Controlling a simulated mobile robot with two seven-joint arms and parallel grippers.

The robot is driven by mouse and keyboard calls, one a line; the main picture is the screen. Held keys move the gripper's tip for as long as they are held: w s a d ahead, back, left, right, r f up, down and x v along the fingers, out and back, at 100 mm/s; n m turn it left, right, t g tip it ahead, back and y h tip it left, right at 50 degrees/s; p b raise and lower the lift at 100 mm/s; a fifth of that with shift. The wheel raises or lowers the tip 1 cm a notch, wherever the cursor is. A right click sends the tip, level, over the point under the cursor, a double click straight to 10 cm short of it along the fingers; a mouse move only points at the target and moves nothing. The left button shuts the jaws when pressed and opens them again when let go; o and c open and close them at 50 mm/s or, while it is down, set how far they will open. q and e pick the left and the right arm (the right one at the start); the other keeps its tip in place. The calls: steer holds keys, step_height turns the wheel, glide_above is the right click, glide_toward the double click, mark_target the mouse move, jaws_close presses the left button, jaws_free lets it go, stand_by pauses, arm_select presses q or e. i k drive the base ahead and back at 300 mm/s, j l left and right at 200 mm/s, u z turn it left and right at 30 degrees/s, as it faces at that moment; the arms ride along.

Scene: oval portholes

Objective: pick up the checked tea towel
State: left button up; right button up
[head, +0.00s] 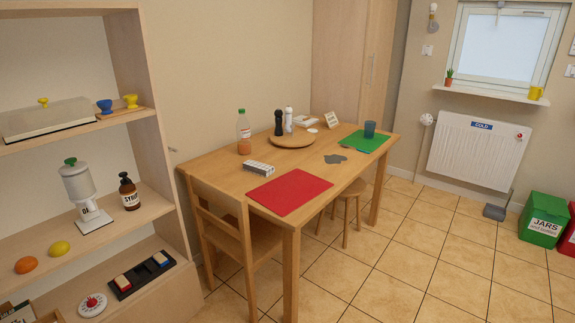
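I see no checked tea towel in the head view. A flat grey irregular patch (335,159) lies on the wooden table (222,176); I cannot tell what it is, and no check pattern shows on it. Neither of my grippers is in view.
A chair (207,212) and a stool (346,218) stand against the table. The table bears a red mat (290,192), a bottle (243,133) and a green mat (376,142). Shelves (132,60) stand at left. Tiled floor (440,260) is clear at front right, before a radiator (478,150) and green bin (543,219).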

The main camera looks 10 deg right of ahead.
mark_target(261, 170)
steer(key=i+l+u, duration=0.15)
steer(key=u, duration=1.1)
steer(key=i+l+u, duration=0.1)
steer(key=l+u, duration=0.3)
steer(key=l, duration=0.3)
steer(key=l+u, duration=0.4)
steer(key=l, duration=0.25)
steer(key=l+u, duration=0.35)
steer(key=l, duration=0.35)
steer(key=k, duration=0.05)
